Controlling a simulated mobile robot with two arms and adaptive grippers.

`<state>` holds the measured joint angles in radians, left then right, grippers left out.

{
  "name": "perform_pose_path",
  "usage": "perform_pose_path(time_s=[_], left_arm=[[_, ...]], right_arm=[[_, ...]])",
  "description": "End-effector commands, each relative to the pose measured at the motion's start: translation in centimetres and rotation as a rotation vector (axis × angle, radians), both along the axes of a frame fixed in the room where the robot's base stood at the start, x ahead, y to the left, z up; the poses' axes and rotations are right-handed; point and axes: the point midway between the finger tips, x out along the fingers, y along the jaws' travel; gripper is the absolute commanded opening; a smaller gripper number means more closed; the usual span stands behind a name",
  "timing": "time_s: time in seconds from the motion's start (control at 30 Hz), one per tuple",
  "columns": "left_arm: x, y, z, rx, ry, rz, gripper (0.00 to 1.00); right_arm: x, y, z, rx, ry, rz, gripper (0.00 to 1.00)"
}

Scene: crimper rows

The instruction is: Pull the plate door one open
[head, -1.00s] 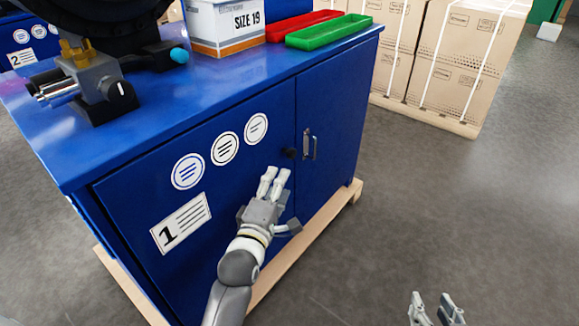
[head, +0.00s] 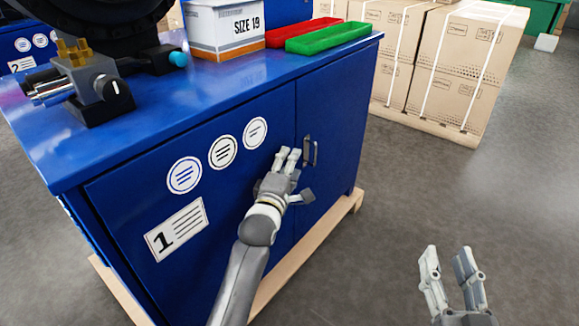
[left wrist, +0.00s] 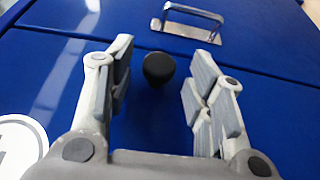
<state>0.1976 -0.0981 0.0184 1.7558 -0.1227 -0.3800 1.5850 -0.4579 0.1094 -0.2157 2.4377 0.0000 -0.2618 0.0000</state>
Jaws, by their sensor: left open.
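The blue cabinet's left door (head: 130,205), with the number 1 plate (head: 176,229) and several round labels, is shut. Its black knob (left wrist: 158,68) shows in the left wrist view between the fingertips of my open left gripper (left wrist: 160,60), with a gap on both sides. In the head view my left gripper (head: 288,158) is in front of the door near its right edge and hides the knob. A metal handle (head: 310,151) is on the right door (head: 335,130). My right gripper (head: 450,264) is open and empty above the floor at lower right.
The cabinet top (head: 165,105) holds a black machine with a grey fixture (head: 98,85), a SIZE 19 box (head: 224,30), a red tray (head: 297,32) and a green tray (head: 329,36). Strapped cartons (head: 455,75) stand behind. The grey floor (head: 420,200) to the right is clear.

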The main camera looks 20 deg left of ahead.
Motion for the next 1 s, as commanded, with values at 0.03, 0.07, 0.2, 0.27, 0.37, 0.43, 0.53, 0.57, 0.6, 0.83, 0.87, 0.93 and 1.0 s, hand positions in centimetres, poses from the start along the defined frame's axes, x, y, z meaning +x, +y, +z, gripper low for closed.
perform_pose_path(time_s=[0.03, 0.07, 0.2, 0.27, 0.37, 0.43, 0.53, 0.57, 0.6, 0.83, 0.87, 0.93, 1.0], left_arm=[[0.23, 0.01, 0.01, 0.001, -0.001, 0.0, 0.48], [0.31, 0.01, 0.0, 0.001, -0.001, 0.0, 0.48], [0.48, 0.02, -0.01, 0.001, 0.0, 0.0, 0.48], [0.49, 0.02, 0.0, 0.001, 0.0, 0.0, 0.48], [0.48, 0.02, 0.01, 0.001, 0.0, 0.0, 0.48], [0.47, 0.02, 0.01, 0.0, 0.0, 0.0, 0.45], [0.47, 0.02, 0.02, 0.0, 0.0, 0.0, 0.32], [0.47, 0.02, 0.02, 0.0, 0.0, 0.0, 0.28], [0.46, 0.02, 0.02, 0.0, 0.0, 0.0, 0.23], [0.45, 0.02, 0.0, 0.0, 0.0, 0.0, 0.0], [0.45, 0.02, -0.01, 0.0, 0.0, 0.0, 0.0], [0.45, 0.02, -0.01, 0.0, 0.001, 0.0, 0.0], [0.44, 0.04, -0.01, 0.0, 0.001, 0.0, 0.0]], right_arm=[[-0.01, 0.04, 0.18, 0.004, -0.012, 0.001, 0.4], [-0.02, 0.05, 0.31, 0.006, -0.019, 0.001, 0.4], [-0.06, 0.07, 0.61, 0.009, -0.032, 0.002, 0.4], [-0.07, 0.08, 0.63, 0.009, -0.033, 0.002, 0.4], [-0.06, 0.08, 0.62, 0.009, -0.033, 0.002, 0.4], [-0.06, 0.08, 0.62, 0.009, -0.032, 0.002, 0.4], [-0.06, 0.08, 0.62, 0.009, -0.032, 0.002, 0.4], [-0.06, 0.07, 0.61, 0.009, -0.032, 0.002, 0.4], [-0.06, 0.07, 0.61, 0.009, -0.032, 0.002, 0.4], [-0.06, 0.07, 0.61, 0.009, -0.032, 0.001, 0.4], [-0.06, 0.07, 0.61, 0.009, -0.032, 0.001, 0.4], [-0.07, 0.07, 0.61, 0.008, -0.031, 0.001, 0.4], [-0.06, 0.07, 0.62, 0.008, -0.031, 0.001, 0.4]])
